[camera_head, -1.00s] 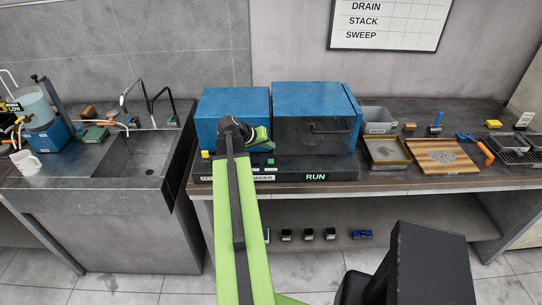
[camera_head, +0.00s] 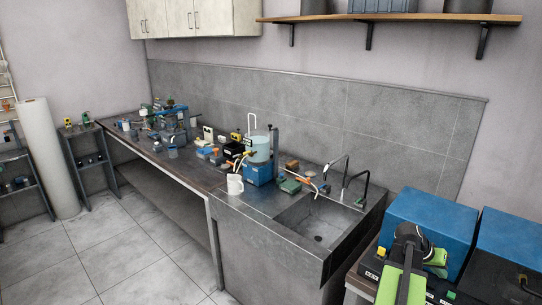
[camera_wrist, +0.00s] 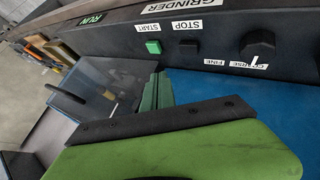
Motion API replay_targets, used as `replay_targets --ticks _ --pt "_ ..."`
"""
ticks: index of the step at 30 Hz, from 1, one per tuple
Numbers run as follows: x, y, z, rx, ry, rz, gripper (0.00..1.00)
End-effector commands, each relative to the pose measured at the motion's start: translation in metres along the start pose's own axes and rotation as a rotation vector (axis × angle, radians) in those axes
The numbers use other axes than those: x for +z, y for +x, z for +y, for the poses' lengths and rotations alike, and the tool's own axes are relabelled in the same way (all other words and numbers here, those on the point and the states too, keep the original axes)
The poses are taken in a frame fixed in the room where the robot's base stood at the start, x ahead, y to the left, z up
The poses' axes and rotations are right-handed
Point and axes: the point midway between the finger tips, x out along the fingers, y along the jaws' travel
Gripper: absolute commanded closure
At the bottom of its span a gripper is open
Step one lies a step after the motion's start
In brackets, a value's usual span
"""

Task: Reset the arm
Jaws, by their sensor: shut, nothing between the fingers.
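My arm shows at the lower right in the head view, its green link rising to a dark joint. My gripper (camera_head: 437,258) is just past that joint, in front of a blue-topped machine (camera_head: 428,222). In the wrist view my gripper (camera_wrist: 158,92) shows green fingers together, with nothing between them. Beyond them is the machine's black panel (camera_wrist: 215,42), labelled GRINDER, with its lettering upside down. It carries a green START button (camera_wrist: 153,47), a STOP button and a dark knob (camera_wrist: 257,46). I cannot tell whether the fingers touch the machine.
A second blue-topped box (camera_head: 510,243) stands to the right of the grinder. The tiled floor (camera_head: 130,245) at the left is clear.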

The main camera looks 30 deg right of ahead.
Motion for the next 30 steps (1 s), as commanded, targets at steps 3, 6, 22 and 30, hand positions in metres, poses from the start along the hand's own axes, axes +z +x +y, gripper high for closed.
replay_targets --ticks 3,6,22,30 --pt "0.02 -0.049 -0.087 -0.119 -0.117 -0.005 1.0" --pt "0.049 -0.096 -0.159 -0.226 -0.229 -0.019 1.0" --pt "0.324 -0.363 -0.379 -0.704 -0.963 -0.114 1.0" --pt "0.394 -0.411 -0.387 -0.781 -1.133 -0.142 1.0"
